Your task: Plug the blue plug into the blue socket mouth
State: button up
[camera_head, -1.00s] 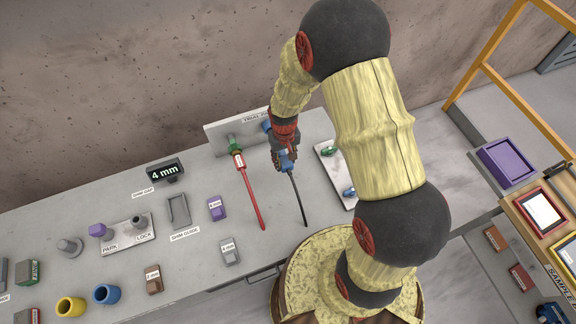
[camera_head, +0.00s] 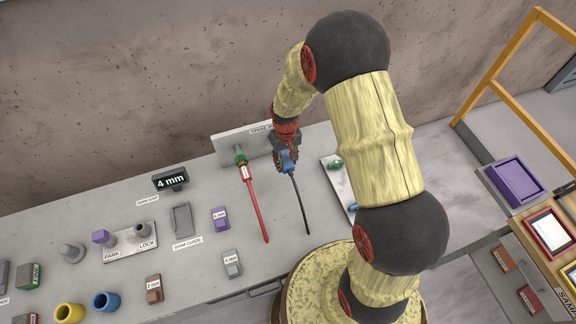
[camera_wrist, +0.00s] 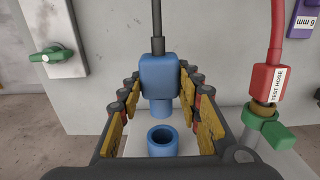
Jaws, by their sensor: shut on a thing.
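The blue plug (camera_wrist: 159,77) has a wide body, a narrower round nose and a black cable (camera_wrist: 157,22). My gripper (camera_wrist: 160,95) is shut on the plug body, with yellow finger pads on both sides. The blue socket mouth (camera_wrist: 162,141) is a round open collar, just beyond the plug's nose in the wrist view. A small gap shows between nose and collar there. In the head view my gripper (camera_head: 287,152) holds the blue plug (camera_head: 286,163) at the panel, its cable hanging toward the front. The socket is hidden there.
The pale panel (camera_head: 226,148) stands at the back of the slab. A red test hose (camera_head: 256,205) is attached to a green fitting (camera_head: 240,156) beside the blue socket. A plate with green and blue handles (camera_head: 334,164) lies right. A 4 mm display (camera_head: 171,180) stands left.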

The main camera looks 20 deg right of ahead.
aim_at(283, 154)
jog(key=shift+w, duration=1.6)
jog(key=shift+w+b, duration=0.75)
jog(key=shift+w, duration=1.3)
dwell(0.5)
jog(key=o, duration=1.3)
jog(key=shift+r, duration=0.1)
notch_tip(283, 154, up, 12)
jog(key=shift+s, duration=0.1)
